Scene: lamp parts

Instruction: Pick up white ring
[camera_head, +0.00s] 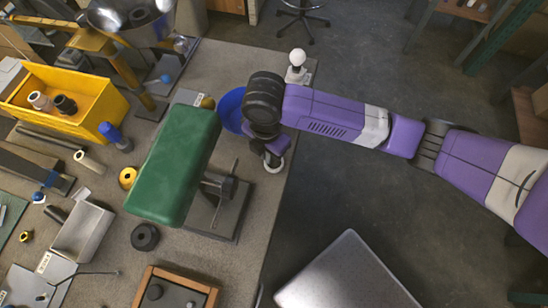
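The white ring (275,167) lies on the workbench near its right edge. Part of its rim shows just below my gripper, and the rest is hidden by it. My gripper (272,155) is over the ring, at the end of my purple arm. The view does not show clearly whether its fingers are apart or closed, or whether they touch the ring.
A green padded block on a metal stand (175,165) stands close to the left of my gripper. A blue bowl (230,108) is behind it, and a white bulb (297,58) stands farther back. A yellow bin (85,118) is at left. Open floor lies right.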

